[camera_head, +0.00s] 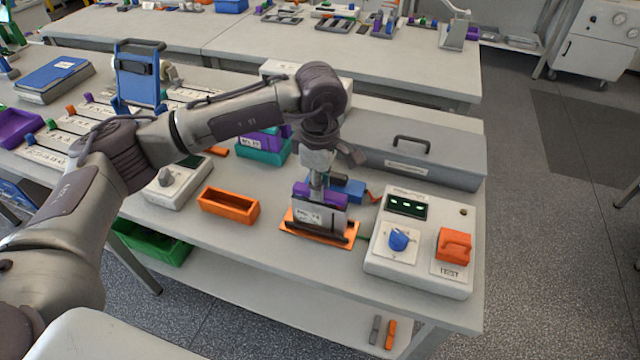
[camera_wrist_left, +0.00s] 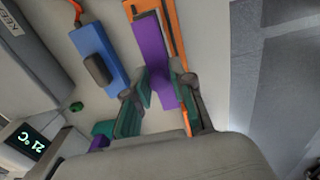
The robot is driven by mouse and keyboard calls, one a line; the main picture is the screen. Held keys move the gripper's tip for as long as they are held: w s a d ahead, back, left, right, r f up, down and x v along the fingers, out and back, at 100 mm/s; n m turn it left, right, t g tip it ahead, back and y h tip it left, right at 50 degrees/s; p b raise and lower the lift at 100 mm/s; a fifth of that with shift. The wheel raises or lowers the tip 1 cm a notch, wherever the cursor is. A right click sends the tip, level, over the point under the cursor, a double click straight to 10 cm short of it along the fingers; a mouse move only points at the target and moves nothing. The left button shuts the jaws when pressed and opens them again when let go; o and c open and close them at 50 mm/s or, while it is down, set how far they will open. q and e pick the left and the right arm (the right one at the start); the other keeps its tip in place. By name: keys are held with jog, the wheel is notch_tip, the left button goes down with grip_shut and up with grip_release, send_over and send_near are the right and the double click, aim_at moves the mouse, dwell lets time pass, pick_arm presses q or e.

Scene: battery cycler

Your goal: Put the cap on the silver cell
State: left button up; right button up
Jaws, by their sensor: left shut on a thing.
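The silver cell (camera_head: 318,217), a flat upright pouch with a white label, stands in an orange holder (camera_head: 292,228) with a dark slot. The purple cap (camera_head: 318,192) is at the cell's top edge. My left gripper (camera_head: 318,182) comes down from above and is shut on the cap. In the left wrist view the long purple cap (camera_wrist_left: 153,52) lies between the two fingers (camera_wrist_left: 160,95), above the orange holder (camera_wrist_left: 168,12). I cannot tell whether the cap is fully seated. My right gripper is out of view.
A blue block (camera_head: 350,188) lies just behind the cell. A control box (camera_head: 415,260) with a blue knob and orange switch stands to the right. An empty orange tray (camera_head: 229,205) is to the left. A long grey case (camera_head: 425,155) stands behind.

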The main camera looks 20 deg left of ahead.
pick_arm(q)
jog(key=shift+f+b, duration=0.4)
jog(key=shift+b, duration=0.2)
dwell(0.6)
jog(key=o, duration=1.4)
jog(key=shift+r, duration=0.15)
jog(key=shift+r+p, duration=1.5)
jog(key=shift+r, duration=1.9)
grip_shut()
